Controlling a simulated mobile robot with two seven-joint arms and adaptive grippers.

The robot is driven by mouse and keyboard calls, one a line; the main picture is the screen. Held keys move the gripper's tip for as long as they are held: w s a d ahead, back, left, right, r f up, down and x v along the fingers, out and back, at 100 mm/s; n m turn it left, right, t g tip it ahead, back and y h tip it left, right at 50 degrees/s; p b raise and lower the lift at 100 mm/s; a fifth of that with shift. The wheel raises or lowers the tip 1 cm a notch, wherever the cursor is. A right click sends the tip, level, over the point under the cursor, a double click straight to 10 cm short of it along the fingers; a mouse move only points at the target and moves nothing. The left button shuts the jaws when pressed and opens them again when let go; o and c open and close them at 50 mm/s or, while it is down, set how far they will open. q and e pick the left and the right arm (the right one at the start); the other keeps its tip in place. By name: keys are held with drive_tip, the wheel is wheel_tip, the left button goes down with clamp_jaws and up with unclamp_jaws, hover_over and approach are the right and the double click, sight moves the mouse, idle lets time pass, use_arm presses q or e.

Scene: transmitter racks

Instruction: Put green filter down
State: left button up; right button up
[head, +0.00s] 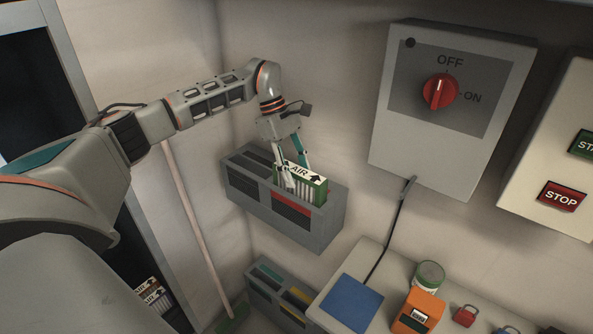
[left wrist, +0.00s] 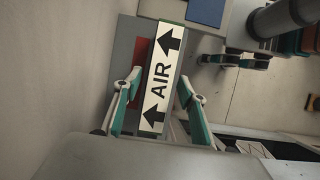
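The green filter (head: 306,177) stands upright in the right-hand slot of a grey wall holder (head: 252,209), its lower part hidden inside. Its white top label reads AIR with black arrows. In the left wrist view the filter (left wrist: 163,82) lies between my fingers. My left gripper (head: 297,172) comes down from above with one finger on each side of the filter. In the left wrist view my left gripper (left wrist: 160,76) looks open, with a small gap beside the label.
A second grey holder (head: 262,290) with coloured slots stands below. At the right are a worktop (head: 385,252) with a blue pad (head: 351,302), orange box (head: 418,311) and red padlock (head: 465,315). An OFF/ON switch box (head: 450,100) and START/STOP panel (head: 540,150) are on the wall.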

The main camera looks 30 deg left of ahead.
use_arm(q)
drive_tip(key=shift+r, duration=0.1)
drive_tip(key=shift+a+r, duration=0.1)
drive_tip(key=shift+r, duration=0.15)
drive_tip(key=v, duration=1.1)
drive_tip(key=shift+r, duration=0.25)
drive_tip(key=shift+a, duration=0.1)
